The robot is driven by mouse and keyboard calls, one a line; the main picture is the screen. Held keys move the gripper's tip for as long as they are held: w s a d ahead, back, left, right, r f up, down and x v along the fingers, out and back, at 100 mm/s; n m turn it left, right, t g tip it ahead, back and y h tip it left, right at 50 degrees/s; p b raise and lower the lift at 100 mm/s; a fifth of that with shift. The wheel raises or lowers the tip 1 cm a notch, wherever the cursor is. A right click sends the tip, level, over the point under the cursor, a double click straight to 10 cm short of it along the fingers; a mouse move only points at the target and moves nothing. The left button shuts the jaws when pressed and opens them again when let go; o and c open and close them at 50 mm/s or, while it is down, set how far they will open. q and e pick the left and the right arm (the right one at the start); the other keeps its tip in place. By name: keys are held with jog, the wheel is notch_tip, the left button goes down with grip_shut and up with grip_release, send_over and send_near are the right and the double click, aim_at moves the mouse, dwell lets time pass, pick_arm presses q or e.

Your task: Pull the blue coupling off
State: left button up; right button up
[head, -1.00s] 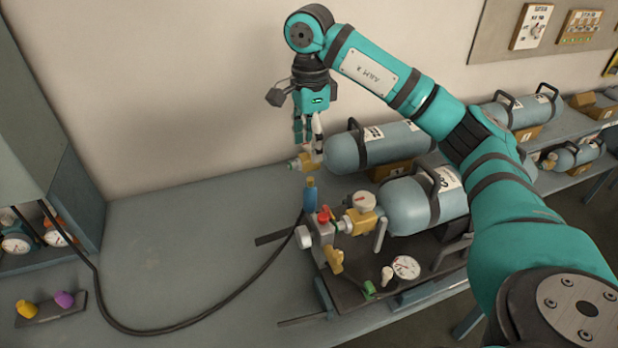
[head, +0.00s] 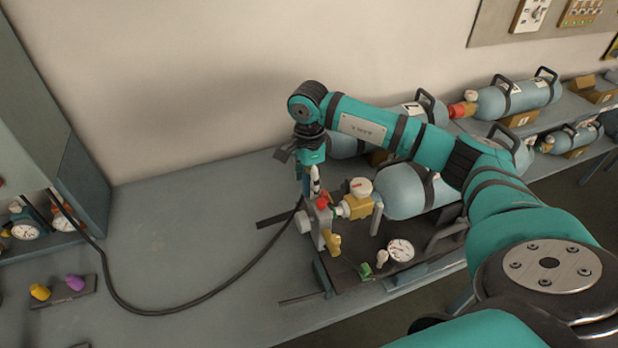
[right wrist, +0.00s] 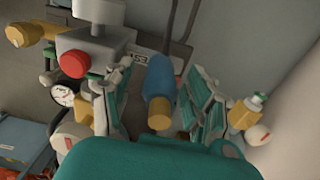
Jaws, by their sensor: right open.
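The blue coupling (right wrist: 161,78) shows in the right wrist view, with a brass-coloured end toward the camera and a black hose (right wrist: 178,30) running from its far end. My right gripper (right wrist: 157,108) is open, with one finger on each side of the coupling; I see gaps on both sides. In the head view the right gripper (head: 311,186) points down over the valve block (head: 320,226), and its fingers mostly hide the coupling. My left gripper is not in view.
A red knob (right wrist: 73,64) and a gauge (head: 400,250) are close by. A grey-blue cylinder (head: 402,192) lies to the right of the block. The black hose (head: 190,308) loops left across the bench. The bench's left middle (head: 180,220) is clear.

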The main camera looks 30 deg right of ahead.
grip_shut()
jog(key=c, duration=0.8)
grip_release()
grip_shut()
jog(key=shift+w+r, duration=0.15)
jog(key=shift+r, duration=0.1)
jog(key=shift+r, duration=0.1)
jog(key=shift+r+p, duration=0.3)
jog(key=shift+r, duration=0.1)
jog(key=shift+r+p, duration=0.6)
jog(key=shift+r, duration=0.65)
